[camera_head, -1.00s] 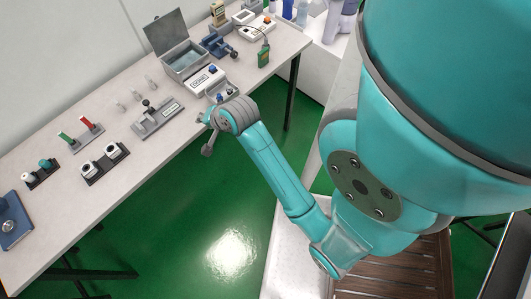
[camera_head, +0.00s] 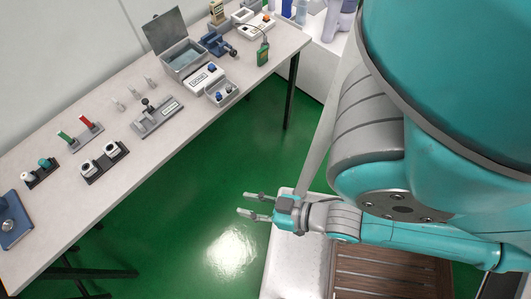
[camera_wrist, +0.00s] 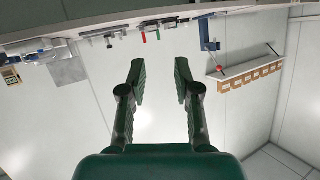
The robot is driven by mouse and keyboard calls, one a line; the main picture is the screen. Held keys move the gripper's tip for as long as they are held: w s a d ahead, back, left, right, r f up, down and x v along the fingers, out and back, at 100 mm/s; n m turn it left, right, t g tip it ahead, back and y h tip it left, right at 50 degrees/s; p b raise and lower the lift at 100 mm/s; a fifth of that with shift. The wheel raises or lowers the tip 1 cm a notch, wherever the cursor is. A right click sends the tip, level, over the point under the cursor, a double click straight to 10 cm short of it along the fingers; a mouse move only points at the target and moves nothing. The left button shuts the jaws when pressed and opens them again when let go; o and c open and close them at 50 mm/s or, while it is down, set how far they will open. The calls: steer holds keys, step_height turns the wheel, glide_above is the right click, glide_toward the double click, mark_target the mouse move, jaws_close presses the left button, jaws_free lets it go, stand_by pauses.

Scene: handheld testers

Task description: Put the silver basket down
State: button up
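A small silver-grey basket (camera_head: 222,93) sits upright on the bench near its front edge, with blue pieces in it. It stands beside a white box with a label (camera_head: 203,77). My gripper (camera_head: 244,203) is well away from the basket, out over the green floor in front of the bench. Its two fingers are apart with nothing between them. In the wrist view the open gripper (camera_wrist: 159,78) also shows empty, with dark green fingers. I cannot make out the basket in the wrist view.
The bench (camera_head: 170,150) holds a grey lidded bath (camera_head: 184,57), a blue clamp-like device (camera_head: 217,43), a green handheld tester (camera_head: 263,54), a grey fixture (camera_head: 156,117) and several racks. A brown slatted surface (camera_head: 365,280) lies below my arm. Open floor separates bench and gripper.

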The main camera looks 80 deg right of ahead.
steer(key=s+r+n, duration=0.1)
steer(key=s+a+r+n, duration=0.1)
steer(key=s+r+y, duration=0.1)
steer(key=s, duration=0.1)
steer(key=shift+a+r+n+t, duration=0.25)
steer(key=shift+r+n+t, duration=0.05)
steer(key=shift+n+t, duration=0.1)
stand_by(0.8)
